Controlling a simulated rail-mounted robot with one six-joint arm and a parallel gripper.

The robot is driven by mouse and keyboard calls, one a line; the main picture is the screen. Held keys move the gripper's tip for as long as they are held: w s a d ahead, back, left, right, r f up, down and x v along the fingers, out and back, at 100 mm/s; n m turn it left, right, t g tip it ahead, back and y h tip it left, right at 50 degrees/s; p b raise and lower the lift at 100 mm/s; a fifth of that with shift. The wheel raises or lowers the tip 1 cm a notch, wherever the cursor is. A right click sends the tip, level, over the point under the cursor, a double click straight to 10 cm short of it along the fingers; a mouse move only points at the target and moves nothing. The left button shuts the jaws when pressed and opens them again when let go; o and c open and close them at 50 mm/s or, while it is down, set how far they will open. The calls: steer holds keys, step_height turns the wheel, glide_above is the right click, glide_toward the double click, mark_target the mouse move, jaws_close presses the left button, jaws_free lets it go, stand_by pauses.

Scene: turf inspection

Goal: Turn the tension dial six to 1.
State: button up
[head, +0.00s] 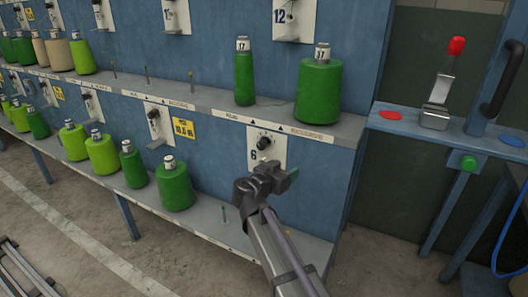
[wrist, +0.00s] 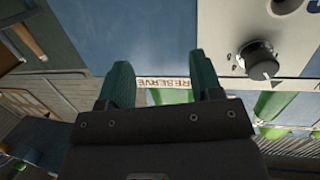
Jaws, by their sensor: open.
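Tension dial six is a black knob (head: 264,142) on a white plate (head: 280,147) marked 6, on the blue panel in the head view. The knob (wrist: 259,60) also shows at the upper right of the wrist view, with a light pointer mark toward its lower edge. Its scale is too small to read. My gripper (head: 284,174) is just below and right of the plate in the head view. In the wrist view its two dark green fingers (wrist: 163,72) are apart and empty. The knob lies to the right of them, outside the gap.
A shelf labelled RESERVE (head: 300,136) runs above the plate, holding a large green spool (head: 318,90) and a slim one (head: 244,78). More green spools (head: 174,186) stand on the lower shelf at left. A red-handled lever (head: 440,90) stands at right.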

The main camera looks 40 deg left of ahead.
mark_target(260, 147)
steer(key=s+a+r+t+y, duration=0.2)
steer(key=s+a+r+y, duration=0.1)
steer(key=s+a, duration=0.55)
steer(key=shift+n, duration=0.4)
steer(key=w+a, duration=0.1)
steer(key=w, duration=0.3)
steer(key=w+a, duration=0.1)
steer(key=w, duration=0.3)
steer(key=w+a, duration=0.1)
steer(key=w, duration=0.3)
steer(key=shift+w+f, duration=0.15)
steer(key=shift+w, duration=0.15)
steer(key=shift+c, duration=0.2)
steer(key=c, duration=0.9)
